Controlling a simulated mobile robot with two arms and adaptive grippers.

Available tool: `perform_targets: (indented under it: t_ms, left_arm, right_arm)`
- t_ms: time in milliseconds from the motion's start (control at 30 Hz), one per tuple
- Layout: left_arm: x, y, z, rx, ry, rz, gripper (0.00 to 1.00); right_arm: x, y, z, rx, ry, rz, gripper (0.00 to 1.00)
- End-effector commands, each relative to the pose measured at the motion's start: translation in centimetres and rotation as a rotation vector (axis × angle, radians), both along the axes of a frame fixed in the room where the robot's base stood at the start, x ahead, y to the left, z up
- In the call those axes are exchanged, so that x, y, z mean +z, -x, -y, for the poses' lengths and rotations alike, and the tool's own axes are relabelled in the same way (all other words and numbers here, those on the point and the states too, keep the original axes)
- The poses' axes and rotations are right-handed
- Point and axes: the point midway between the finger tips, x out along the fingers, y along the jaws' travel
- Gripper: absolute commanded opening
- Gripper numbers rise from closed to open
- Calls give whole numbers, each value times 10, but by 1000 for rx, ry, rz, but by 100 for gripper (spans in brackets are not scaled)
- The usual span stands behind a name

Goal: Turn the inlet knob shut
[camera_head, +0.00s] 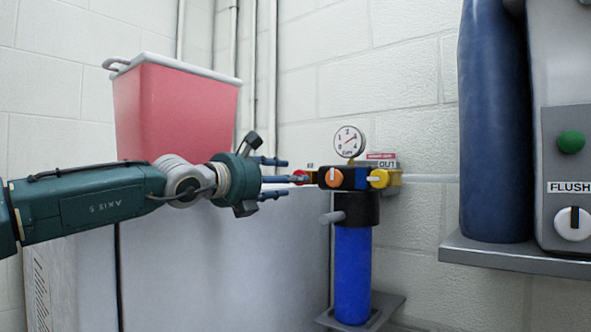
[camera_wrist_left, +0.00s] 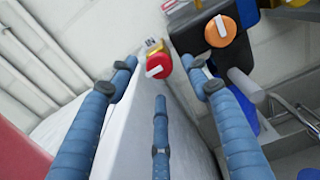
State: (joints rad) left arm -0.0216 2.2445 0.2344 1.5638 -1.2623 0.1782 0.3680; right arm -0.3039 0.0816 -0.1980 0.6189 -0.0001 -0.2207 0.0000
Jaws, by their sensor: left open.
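The red inlet knob (camera_head: 301,177) is on the left end of the dark filter head (camera_head: 348,178). It also shows in the left wrist view (camera_wrist_left: 159,66), with a white bar across its face. My left gripper (camera_head: 283,178) comes in from the left, with its fingers pointing right at the knob. In the left wrist view its blue fingers (camera_wrist_left: 160,80) are spread, and the knob shows between the tips. I cannot tell whether any tip touches it. My right gripper is in neither view.
A blue filter housing (camera_head: 352,275) hangs below. A red bin (camera_head: 180,105) stands behind my arm. A grey shelf (camera_head: 510,259) juts out at right.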

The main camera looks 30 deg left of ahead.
Motion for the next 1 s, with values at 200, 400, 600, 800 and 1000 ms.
perform_targets:
  t_ms: [200, 400, 600, 800, 1000]
  left_arm:
    - [1, -29, 2, 1, 0, -2, 49]
    - [-1, -38, 3, -1, 1, 0, 49]
    - [-1, -37, 3, -1, 1, 1, 49]
    - [-1, -37, 3, -1, 2, 0, 13]
    - [-2, -37, 3, -1, 0, -2, 5]
  right_arm:
    - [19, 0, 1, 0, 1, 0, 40]
    - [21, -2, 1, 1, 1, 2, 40]
    - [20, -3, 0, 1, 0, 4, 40]
    - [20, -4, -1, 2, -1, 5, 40]
    - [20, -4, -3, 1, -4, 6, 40]
